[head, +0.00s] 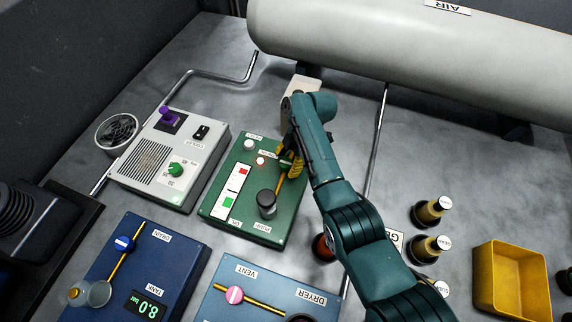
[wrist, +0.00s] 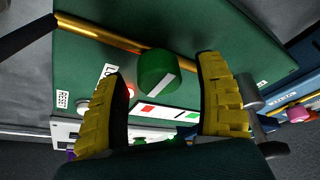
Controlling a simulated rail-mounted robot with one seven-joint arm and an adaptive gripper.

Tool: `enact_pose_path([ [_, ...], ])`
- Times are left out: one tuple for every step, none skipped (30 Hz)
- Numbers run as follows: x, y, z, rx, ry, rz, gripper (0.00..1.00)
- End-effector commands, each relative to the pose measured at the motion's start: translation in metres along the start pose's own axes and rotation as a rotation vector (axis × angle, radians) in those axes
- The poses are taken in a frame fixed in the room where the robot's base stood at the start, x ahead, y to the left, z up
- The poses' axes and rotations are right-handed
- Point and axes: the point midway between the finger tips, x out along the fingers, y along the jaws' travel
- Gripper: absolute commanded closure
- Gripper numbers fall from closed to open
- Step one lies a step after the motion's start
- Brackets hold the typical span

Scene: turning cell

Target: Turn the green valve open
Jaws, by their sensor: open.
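The green valve (wrist: 153,72) is a round green knob with a white line on its face. It sits on the brass pipe (wrist: 100,33) of the green panel (head: 226,211). In the head view my gripper and arm hide the knob. My gripper (head: 291,163) is over the upper right part of this panel. In the wrist view my gripper (wrist: 158,68) is open, with one yellow finger to each side of the knob. Gaps show between the knob and both fingers; whether the fingertips reach down level with it I cannot tell.
The green panel also has a black knob (head: 267,202), a red-and-green gauge strip (head: 236,193) and small lamps. A grey panel (head: 150,154) stands to its left, blue panels (head: 180,262) in front. Bottles (head: 428,212) and a yellow bin (head: 511,279) are at right.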

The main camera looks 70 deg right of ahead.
Motion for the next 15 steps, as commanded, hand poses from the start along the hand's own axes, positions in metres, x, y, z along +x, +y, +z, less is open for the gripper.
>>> enact_pose_path([
  [0.0052, 0.0002, 0.0000, -0.001, 0.000, 0.000, 0.30],
  [0.0067, 0.0003, -0.0002, -0.001, -0.001, 0.000, 0.30],
  [0.0081, 0.0003, -0.0003, -0.001, -0.001, 0.001, 0.30],
  [0.0087, 0.0004, -0.0004, -0.001, -0.001, 0.001, 0.30],
  [0.0089, 0.0004, -0.0004, -0.001, -0.001, 0.001, 0.30],
  [0.0090, 0.0004, -0.0005, -0.001, -0.001, 0.001, 0.30],
  [0.0089, 0.0004, -0.0005, -0.001, -0.001, 0.001, 0.30],
  [0.0088, 0.0004, -0.0005, -0.001, -0.001, 0.001, 0.30],
  [0.0087, 0.0003, -0.0004, -0.001, -0.001, 0.001, 0.30],
  [0.0088, 0.0003, -0.0004, -0.001, -0.001, 0.001, 0.30],
  [0.0087, 0.0003, -0.0004, -0.001, -0.001, 0.001, 0.31],
  [0.0087, 0.0003, -0.0004, -0.001, -0.001, 0.001, 0.39],
  [0.0087, 0.0003, -0.0003, -0.001, -0.001, 0.001, 0.44],
  [0.0087, 0.0003, -0.0003, -0.001, -0.001, 0.001, 0.50],
  [0.0086, 0.0002, -0.0003, -0.001, -0.001, 0.001, 0.58],
])
